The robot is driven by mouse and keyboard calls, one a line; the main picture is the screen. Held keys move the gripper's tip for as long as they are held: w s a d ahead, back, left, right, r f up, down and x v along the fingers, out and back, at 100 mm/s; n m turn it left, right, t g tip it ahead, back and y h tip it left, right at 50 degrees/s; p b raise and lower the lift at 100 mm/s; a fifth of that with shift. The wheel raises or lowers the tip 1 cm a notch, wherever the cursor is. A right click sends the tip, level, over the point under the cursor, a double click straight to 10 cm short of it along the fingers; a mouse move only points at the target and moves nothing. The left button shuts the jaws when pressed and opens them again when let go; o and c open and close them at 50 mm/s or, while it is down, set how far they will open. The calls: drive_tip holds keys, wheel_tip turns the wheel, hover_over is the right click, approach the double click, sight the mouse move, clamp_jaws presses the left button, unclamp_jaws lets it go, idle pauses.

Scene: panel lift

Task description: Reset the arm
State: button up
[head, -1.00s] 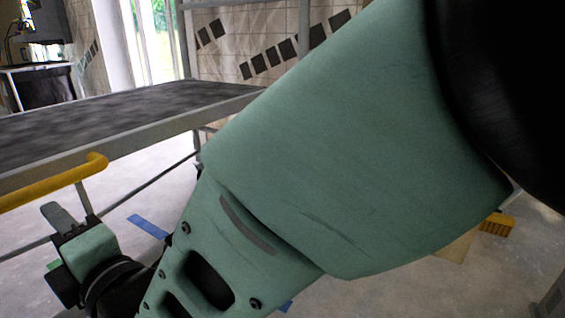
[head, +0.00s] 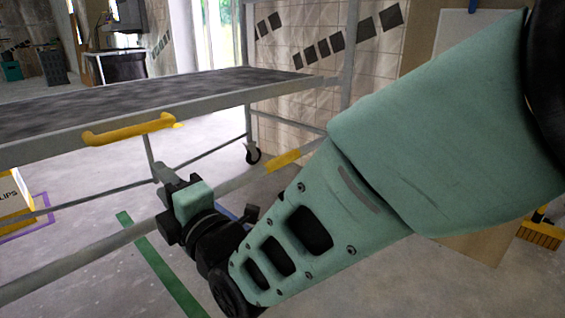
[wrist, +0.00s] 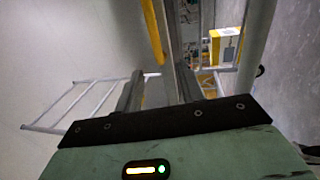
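My green and black arm crosses the right half of the head view and bends down to the middle. My gripper (head: 176,180) is at its end, just below and right of the yellow handle (head: 130,129) on the grey trolley's near rail, with a gap seen between them. In the wrist view my gripper (wrist: 158,82) shows two grey fingers standing apart with nothing between them, so it is open. The yellow handle (wrist: 152,30) shows beyond the fingers in that view. The far side of the gripper is hidden in the head view.
The wheeled trolley (head: 200,105) with a dark top fills the left and middle. A yellow box (head: 12,198) stands on the floor at far left. A brown board (head: 470,250) and yellow broom (head: 540,234) are at right. Open floor lies at the lower left.

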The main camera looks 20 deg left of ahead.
drive_tip(key=w+d+r+m+g+h+p, duration=0.1)
drive_tip(key=w+d+r+m+h+p, duration=0.1)
drive_tip(key=d+m+h+p, duration=0.55)
drive_tip(key=w+d+r+m+g+h+p, duration=0.1)
drive_tip(key=w+d+r+m+h+p, duration=0.2)
drive_tip(key=d, duration=0.8)
drive_tip(key=s+d+r+m+g+h+p, duration=0.25)
drive_tip(key=s+d+m, duration=0.25)
drive_tip(key=d, duration=0.4)
drive_tip(key=s+d+r+m+g+h+p, duration=0.1)
drive_tip(key=s+d+m+h+p, duration=0.25)
drive_tip(key=d, duration=0.65)
drive_tip(key=s+d+r+m+g+h+p, duration=0.25)
drive_tip(key=s+d+m, duration=0.3)
drive_tip(key=d, duration=0.35)
wheel_tip(320, 180, up, 35)
drive_tip(key=y+p, duration=0.1)
drive_tip(key=p, duration=3.5)
drive_tip(key=shift+r+p, duration=0.2)
drive_tip(key=shift+p, duration=0.1)
drive_tip(key=shift+a+n, duration=0.1)
drive_tip(key=shift+n, duration=0.15)
